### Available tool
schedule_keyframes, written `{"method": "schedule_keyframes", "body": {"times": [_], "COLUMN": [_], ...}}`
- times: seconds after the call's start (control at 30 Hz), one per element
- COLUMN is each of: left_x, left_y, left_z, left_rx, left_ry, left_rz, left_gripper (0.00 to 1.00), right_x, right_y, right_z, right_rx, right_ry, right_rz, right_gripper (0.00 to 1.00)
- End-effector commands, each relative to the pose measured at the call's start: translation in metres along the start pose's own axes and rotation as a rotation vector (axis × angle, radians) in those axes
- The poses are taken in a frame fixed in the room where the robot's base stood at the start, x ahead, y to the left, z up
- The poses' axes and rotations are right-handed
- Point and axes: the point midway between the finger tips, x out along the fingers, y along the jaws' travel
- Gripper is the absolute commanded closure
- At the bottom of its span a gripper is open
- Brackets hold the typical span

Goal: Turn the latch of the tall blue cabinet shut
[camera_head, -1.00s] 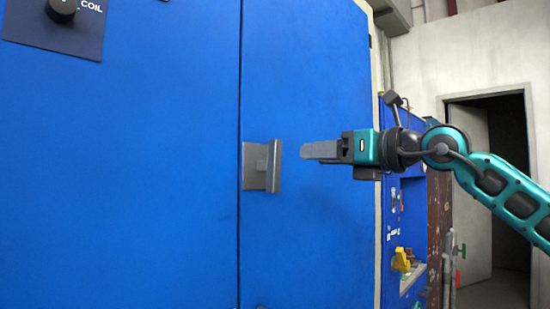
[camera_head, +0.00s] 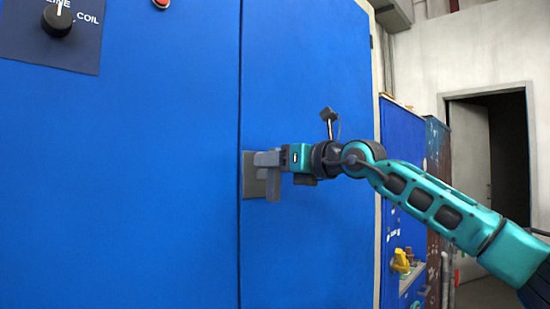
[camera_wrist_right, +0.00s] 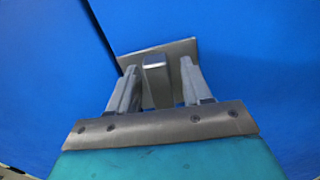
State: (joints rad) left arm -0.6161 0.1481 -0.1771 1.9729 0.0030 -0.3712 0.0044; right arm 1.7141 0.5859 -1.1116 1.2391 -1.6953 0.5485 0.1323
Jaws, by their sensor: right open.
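The tall blue cabinet (camera_head: 305,75) fills most of the head view, with a dark seam between its two front panels. Its latch (camera_head: 272,187) is a grey handle standing upright on a grey plate (camera_head: 249,178) beside the seam. My right gripper (camera_head: 265,158) is at the latch and hides its upper part. In the right wrist view the open fingers of the gripper (camera_wrist_right: 156,82) stand on either side of the latch handle (camera_wrist_right: 156,80), with small gaps showing on both sides. The plate (camera_wrist_right: 180,50) lies behind them. My left gripper is not in view.
A dark panel with a black knob (camera_head: 57,20) and a red button (camera_head: 161,3) are at the upper left of the cabinet. Farther right stand a lower blue cabinet with a yellow part (camera_head: 401,260) and an open doorway (camera_head: 508,150).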

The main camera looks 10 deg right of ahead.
Motion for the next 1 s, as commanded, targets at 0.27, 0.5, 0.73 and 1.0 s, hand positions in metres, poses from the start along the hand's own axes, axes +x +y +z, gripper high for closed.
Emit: {"method": "schedule_keyframes", "body": {"times": [0.27, 0.5, 0.73, 1.0], "left_x": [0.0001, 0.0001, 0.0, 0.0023], "left_y": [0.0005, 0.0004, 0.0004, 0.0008], "left_z": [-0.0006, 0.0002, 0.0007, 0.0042], "left_rx": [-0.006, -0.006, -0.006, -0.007], "left_ry": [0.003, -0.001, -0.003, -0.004], "left_rz": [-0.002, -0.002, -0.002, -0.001], "left_gripper": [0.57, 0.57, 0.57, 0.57], "right_x": [0.0016, 0.0013, 0.0012, 0.0014], "right_y": [-0.0001, -0.0001, -0.0001, 0.0016], "right_z": [-0.0007, -0.0005, -0.0004, -0.0016], "right_rx": [0.0, 0.001, 0.001, -0.049], "right_ry": [0.0, 0.0, 0.0, -0.001], "right_rz": [0.0, 0.0, 0.0, 0.001], "right_gripper": [0.51, 0.73, 0.95, 1.0]}}
